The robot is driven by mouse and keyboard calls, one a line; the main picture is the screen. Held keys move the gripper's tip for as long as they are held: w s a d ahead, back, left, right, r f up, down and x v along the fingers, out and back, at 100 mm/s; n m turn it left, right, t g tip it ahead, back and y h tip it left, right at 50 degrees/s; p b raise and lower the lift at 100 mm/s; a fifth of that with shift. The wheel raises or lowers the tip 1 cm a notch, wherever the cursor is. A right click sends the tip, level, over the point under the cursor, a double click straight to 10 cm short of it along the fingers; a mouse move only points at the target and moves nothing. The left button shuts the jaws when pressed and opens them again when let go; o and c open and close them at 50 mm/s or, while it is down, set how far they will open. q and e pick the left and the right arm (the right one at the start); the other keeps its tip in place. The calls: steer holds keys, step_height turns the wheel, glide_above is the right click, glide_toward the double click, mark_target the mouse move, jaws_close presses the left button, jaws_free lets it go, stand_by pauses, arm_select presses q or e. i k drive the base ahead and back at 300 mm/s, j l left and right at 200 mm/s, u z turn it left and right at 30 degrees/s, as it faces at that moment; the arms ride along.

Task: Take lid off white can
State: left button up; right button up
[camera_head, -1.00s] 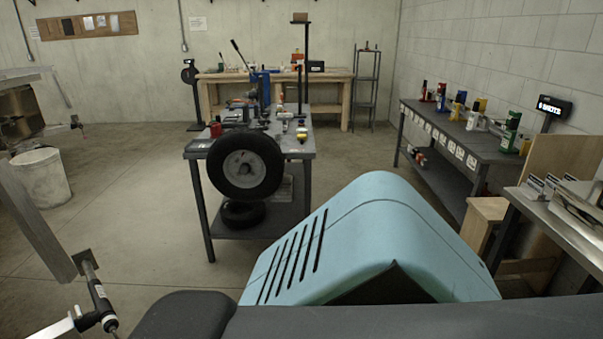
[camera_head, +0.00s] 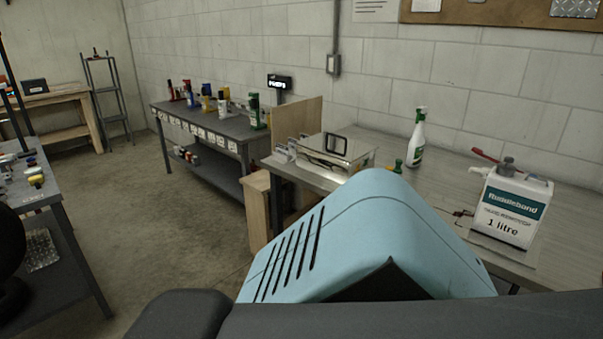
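A white can (camera_head: 508,212) with a teal label reading "1 litre" stands upright at the right on a grey-topped workbench (camera_head: 449,180). A dark grey lid (camera_head: 508,166) sits on its top. A white spout or handle-like part shows at the can's upper left. Neither of my grippers shows in the view, so I cannot see them relative to the can. My own light blue body cover fills the lower middle and hides part of the bench's front edge.
A spray bottle (camera_head: 417,139) stands behind and left of the can. A red-handled tool (camera_head: 486,156) lies behind the can. A metal box (camera_head: 329,150) sits at the bench's left end. A dark shelf table (camera_head: 215,130) with bottles stands further left. Open floor (camera_head: 150,215) lies at left.

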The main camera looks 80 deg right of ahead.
mark_target(506, 167)
steer(key=z, duration=3.9)
steer(key=i+l, duration=0.3)
steer(key=l, duration=0.15)
steer(key=i+l, duration=0.3)
steer(key=l, duration=0.15)
steer(key=i+l, duration=0.3)
steer(key=l, duration=0.15)
steer(key=i, duration=0.25)
